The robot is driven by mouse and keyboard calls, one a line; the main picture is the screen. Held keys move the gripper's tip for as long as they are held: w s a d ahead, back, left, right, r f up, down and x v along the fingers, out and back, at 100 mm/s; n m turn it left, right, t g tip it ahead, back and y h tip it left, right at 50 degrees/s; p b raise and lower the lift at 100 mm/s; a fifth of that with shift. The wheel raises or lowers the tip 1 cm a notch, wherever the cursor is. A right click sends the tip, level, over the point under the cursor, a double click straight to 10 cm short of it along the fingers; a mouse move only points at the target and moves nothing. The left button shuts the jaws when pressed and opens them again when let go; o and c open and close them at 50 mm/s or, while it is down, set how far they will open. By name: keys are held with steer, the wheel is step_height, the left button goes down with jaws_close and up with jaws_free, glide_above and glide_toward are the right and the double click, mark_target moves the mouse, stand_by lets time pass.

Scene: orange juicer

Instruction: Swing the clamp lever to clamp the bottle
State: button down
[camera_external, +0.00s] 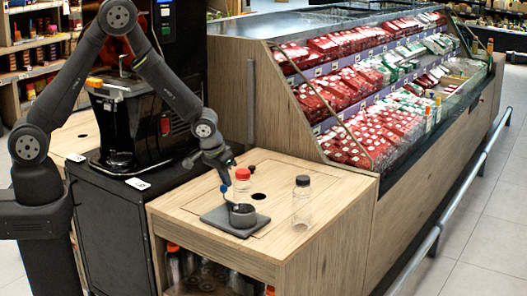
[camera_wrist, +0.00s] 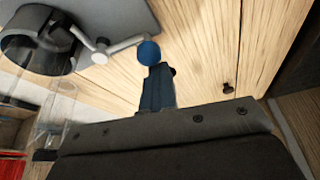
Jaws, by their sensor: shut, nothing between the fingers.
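The clamp is a dark cup-like ring (camera_external: 242,216) on a grey plate (camera_external: 222,224); the ring (camera_wrist: 38,42) also shows at upper left in the wrist view. Its grey lever (camera_wrist: 118,47) ends in a blue ball (camera_wrist: 148,52), also visible in the external view (camera_external: 224,188). A clear bottle with a red cap (camera_external: 243,173) rises upright at the ring; whether it sits fully inside is hard to tell.
A clear bottle with a black cap (camera_external: 302,200) stands on the wooden counter (camera_external: 325,185) right of the clamp. The counter has a dark round hole (camera_external: 258,196) behind the clamp. The juicer machine (camera_external: 125,120) stands at left, and a refrigerated display (camera_external: 365,100) borders the counter at right.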

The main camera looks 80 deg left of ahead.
step_height(320, 180, up, 10)
steer(key=shift+w+a, duration=0.15)
steer(key=shift+w, duration=0.05)
stand_by(0.5)
steer(key=shift+f, duration=0.15)
steer(key=shift+s+d+f, duration=0.1)
steer(key=shift+s+f, duration=0.05)
steer(key=shift+f, duration=2.3)
steer(key=shift+s+d+f, duration=0.1)
steer(key=shift+f, duration=2.35)
